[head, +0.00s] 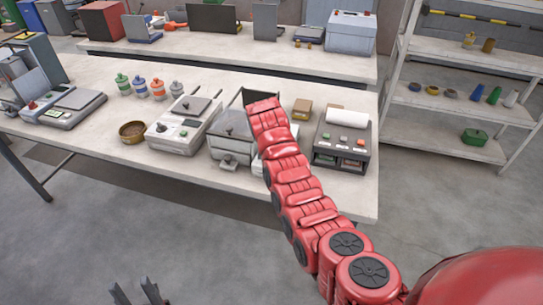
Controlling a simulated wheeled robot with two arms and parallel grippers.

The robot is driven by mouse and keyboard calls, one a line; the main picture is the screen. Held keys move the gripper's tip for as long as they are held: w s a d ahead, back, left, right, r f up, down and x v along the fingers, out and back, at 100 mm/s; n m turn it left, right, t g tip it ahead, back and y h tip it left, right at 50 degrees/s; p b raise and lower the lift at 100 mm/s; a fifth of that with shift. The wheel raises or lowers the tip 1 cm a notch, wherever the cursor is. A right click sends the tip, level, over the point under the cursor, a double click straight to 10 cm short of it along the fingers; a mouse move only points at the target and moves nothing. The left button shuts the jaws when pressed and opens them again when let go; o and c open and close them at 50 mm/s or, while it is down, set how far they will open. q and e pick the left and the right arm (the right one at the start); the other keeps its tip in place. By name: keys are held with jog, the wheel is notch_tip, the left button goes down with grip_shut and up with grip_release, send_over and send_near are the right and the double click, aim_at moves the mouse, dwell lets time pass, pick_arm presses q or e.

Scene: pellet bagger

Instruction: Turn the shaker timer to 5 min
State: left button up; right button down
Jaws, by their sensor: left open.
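I cannot surely tell which bench machine is the shaker. A pale machine (178,138) with a flat top plate and a small panel with a dark knob and a green spot stands mid-bench; any timer marks are too small to read. A grey box-shaped machine (232,122) stands to its right, partly behind my red right arm. That arm reaches in from the lower right over the bench; its gripper is hidden. My left gripper (137,294) is at the bottom edge, open and empty, low in front of the bench and far from the machines.
The bench (100,146) also holds a brown bowl (132,131), several capped bottles (140,86), a scale-like device (70,105) at left and a dark unit with a white roll (341,140) at right. A shelf rack (455,99) stands right. The floor in front is clear.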

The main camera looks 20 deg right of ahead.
dwell(0.5)
jog(key=c, duration=0.9)
grip_release()
